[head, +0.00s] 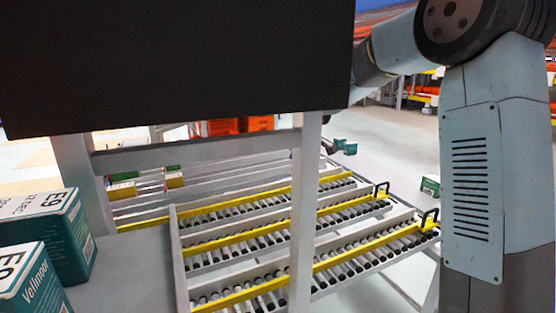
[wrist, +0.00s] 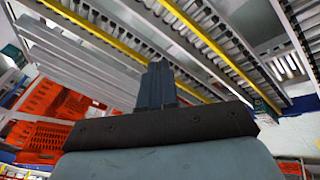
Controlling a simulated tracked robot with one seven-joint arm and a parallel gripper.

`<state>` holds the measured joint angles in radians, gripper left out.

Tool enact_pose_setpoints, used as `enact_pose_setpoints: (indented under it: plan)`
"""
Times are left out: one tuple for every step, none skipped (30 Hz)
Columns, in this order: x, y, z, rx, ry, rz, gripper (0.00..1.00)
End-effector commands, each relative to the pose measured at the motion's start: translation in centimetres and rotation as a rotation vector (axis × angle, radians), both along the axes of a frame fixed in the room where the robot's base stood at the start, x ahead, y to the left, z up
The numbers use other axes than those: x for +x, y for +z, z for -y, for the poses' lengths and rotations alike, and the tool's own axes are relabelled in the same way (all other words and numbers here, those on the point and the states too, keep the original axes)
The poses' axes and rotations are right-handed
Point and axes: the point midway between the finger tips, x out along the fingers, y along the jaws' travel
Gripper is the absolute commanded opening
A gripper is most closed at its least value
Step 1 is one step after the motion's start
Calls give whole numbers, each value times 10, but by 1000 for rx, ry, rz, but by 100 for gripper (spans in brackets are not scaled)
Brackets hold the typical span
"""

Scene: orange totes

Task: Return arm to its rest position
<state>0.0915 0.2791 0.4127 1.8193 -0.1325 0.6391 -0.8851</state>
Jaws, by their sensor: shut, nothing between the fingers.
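My gripper (wrist: 158,72) shows in the wrist view as two dark fingers pressed together, with nothing between them. Rails of the roller rack (wrist: 195,30) fill the background behind and above the fingertips in that view. I see no contact, but the distance to the rack is hard to tell. In the head view my grey arm stands at the right and bends left at the top, running behind a large black panel (head: 180,65). I cannot make out my gripper in the head view.
A rack (head: 300,230) with rollers and yellow rails stands ahead. Teal-and-white boxes (head: 50,235) sit on a grey surface at the left. Orange totes (wrist: 62,100) show in the wrist view.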

Motion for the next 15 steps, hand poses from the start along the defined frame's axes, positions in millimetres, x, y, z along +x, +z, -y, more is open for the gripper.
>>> enact_pose_setpoints:
  plan:
    - [-12, 11, 8, -3, -36, 5, 0]
    - [-19, 15, 13, -3, -60, 6, 0]
    - [-27, 21, 19, -2, -92, 7, 0]
    - [-34, 25, 24, 0, -115, 8, 0]
    - [-40, 30, 28, 1, -138, 9, 0]
    - [-48, 34, 34, 3, -167, 9, 0]
    - [-54, 38, 38, 5, -189, 11, 0]
    - [-60, 41, 42, 7, -210, 11, 0]
    - [-67, 46, 48, 11, -238, 13, 0]
    - [-73, 49, 52, 14, -257, 15, 0]
    - [-79, 52, 55, 17, -278, 15, 0]
    - [-87, 56, 61, 22, -305, 19, 0]
    - [-92, 59, 65, 26, -324, 20, 0]
    - [-99, 62, 68, 29, -344, 22, 0]
    - [-106, 66, 73, 35, -370, 23, 0]
